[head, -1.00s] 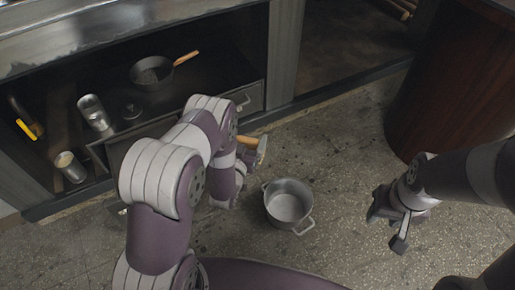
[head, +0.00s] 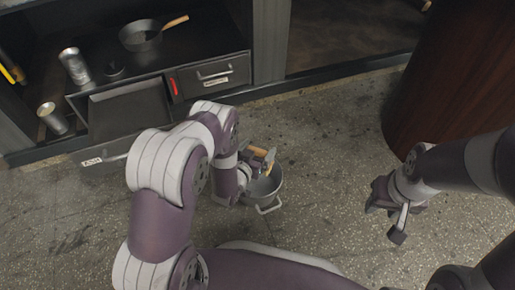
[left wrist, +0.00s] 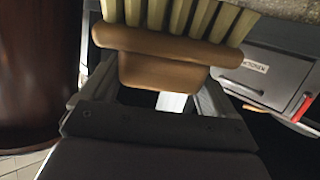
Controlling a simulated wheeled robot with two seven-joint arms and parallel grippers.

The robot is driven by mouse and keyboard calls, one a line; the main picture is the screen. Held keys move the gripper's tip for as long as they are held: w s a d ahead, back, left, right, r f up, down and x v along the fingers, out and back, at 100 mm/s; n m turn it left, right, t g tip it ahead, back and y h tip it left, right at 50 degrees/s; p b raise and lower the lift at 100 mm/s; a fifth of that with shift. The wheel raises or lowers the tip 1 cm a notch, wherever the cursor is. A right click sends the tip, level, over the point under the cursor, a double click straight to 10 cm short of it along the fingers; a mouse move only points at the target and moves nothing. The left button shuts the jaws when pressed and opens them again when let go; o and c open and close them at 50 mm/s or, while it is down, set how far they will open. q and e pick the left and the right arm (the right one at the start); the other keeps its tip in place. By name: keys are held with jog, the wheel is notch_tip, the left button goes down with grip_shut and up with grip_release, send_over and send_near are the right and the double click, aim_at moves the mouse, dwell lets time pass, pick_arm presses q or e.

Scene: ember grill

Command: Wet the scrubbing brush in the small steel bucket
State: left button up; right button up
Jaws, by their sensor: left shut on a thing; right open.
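The small steel bucket (head: 271,196) stands upright on the floor, partly hidden behind my left gripper. My left gripper (head: 257,165) is shut on the scrubbing brush and is over the bucket's opening in the head view. The brush's tan wood (head: 265,172) shows there between the jaws. In the left wrist view, the brush (left wrist: 165,50) has a wooden body and pale bristles. I cannot tell whether the bristles are inside the bucket or touching water. My right gripper (head: 386,214) is open and empty, to the right of the bucket.
A black cabinet at the back holds a pan (head: 141,36) and a metal tumbler (head: 75,66). A steel can (head: 52,118) is below. A drawer (head: 213,73) has a red strip beside it. A dark wooden barrel-like body (head: 450,80) stands right. Floor between is clear.

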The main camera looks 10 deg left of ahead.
pick_arm(q)
notch_tip(320, 180, down, 10)
jog(key=b, duration=0.6)
jog(key=shift+r+b, duration=0.25)
jog(key=shift+b, duration=0.15)
